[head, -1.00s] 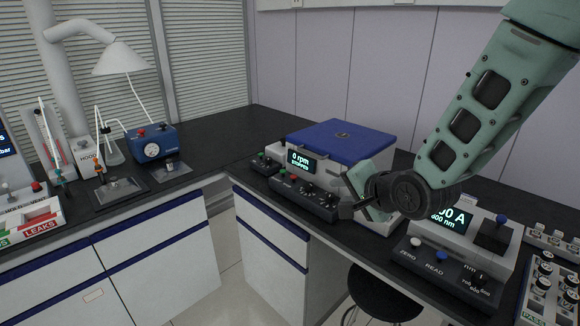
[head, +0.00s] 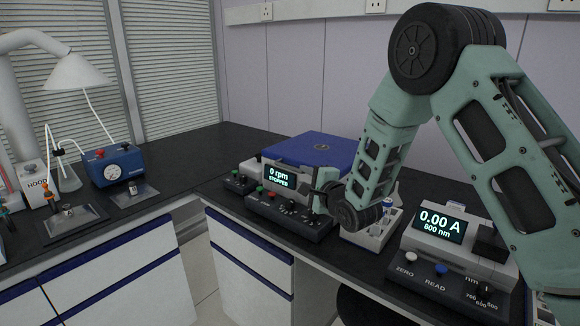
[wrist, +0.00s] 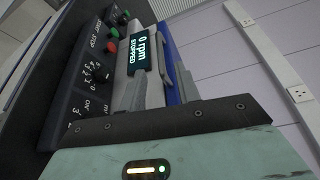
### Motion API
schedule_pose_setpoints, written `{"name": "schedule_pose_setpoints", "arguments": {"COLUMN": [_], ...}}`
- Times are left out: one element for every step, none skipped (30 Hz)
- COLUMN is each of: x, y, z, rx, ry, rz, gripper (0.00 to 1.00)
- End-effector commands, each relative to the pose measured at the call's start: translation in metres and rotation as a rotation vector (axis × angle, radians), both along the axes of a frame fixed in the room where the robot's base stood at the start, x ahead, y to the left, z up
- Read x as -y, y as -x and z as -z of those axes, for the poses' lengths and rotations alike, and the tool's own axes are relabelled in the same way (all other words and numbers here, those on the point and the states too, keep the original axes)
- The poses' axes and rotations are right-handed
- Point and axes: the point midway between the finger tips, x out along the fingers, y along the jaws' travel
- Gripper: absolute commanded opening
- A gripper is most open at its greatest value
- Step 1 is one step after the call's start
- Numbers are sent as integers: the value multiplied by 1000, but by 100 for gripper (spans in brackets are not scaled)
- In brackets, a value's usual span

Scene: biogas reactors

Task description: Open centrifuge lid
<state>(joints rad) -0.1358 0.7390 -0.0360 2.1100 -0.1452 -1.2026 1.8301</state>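The centrifuge is a pale box with a blue lid (head: 318,149), which lies shut on top. Its display (head: 280,177) reads 0 rpm STOPPED, and a dark control panel (head: 282,210) with knobs and buttons is in front. My gripper (head: 323,192) is at the right part of the centrifuge's front, partly hidden by my wrist. In the wrist view my gripper (wrist: 158,82) has its two fingers apart with nothing held between them. The display (wrist: 143,50) and a strip of the blue lid (wrist: 172,92) show just beyond the fingers. I cannot tell whether a finger touches the centrifuge.
A photometer (head: 440,225) reading 0.00 A stands to the right. A small white rack (head: 372,236) stands between it and the centrifuge. A blue pump box (head: 113,166) is on the left bench. The bench behind the centrifuge's left is clear.

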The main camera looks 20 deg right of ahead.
Motion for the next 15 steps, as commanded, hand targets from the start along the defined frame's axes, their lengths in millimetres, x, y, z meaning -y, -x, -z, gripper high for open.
{"name": "schedule_pose_setpoints", "arguments": {"x": [-4, -5, -7, -9, -10, -12, -13, -14, -16, -17, -18, -19, -19, -20, -20], "y": [-11, -17, -25, -31, -37, -44, -49, -54, -60, -64, -68, -72, -75, -77, -80], "z": [-1, 0, 0, 1, 1, 2, 2, 3, 4, 4, 5, 5, 5, 6, 6], "rx": [1, 1, 1, 1, 1, 1, 1, 1, 1, 1, 0, -1, 1, 1, 0], "ry": [1, 2, 3, 2, 2, 2, 2, 3, 3, 2, 2, 1, 1, 2, 2], "rz": [-2, -1, -1, -2, -2, -2, -2, -1, -2, -2, -2, -1, -2, -1, 0], "gripper": [32, 32, 32, 32, 32, 32, 32, 32, 32, 32, 32, 32, 32, 32, 32]}}
